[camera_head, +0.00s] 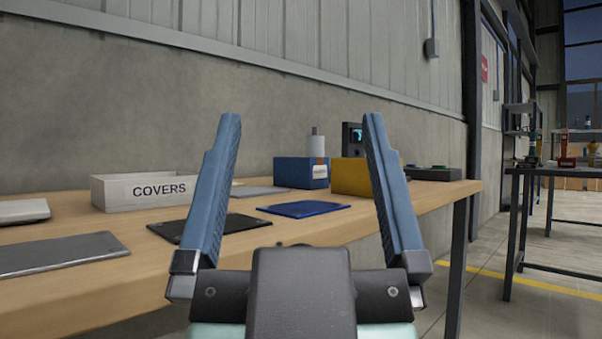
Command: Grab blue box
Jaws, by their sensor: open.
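The blue box (292,173) stands on the wooden table, towards its far side, and has a small white label on its front right. It shows between the two fingers of my gripper (302,120), but farther away. My gripper is open and empty, with its two blue fingers spread wide and pointing up in the picture. Neither finger touches the box. A grey cylinder (317,146) shows above or behind the box; I cannot tell which.
A yellow box (350,177) stands right beside the blue box. A white bin marked COVERS (110,195) is to the left. Flat plates, dark (170,231), blue (303,209) and grey (62,252), lie on the table (145,262). A concrete wall (90,120) stands behind.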

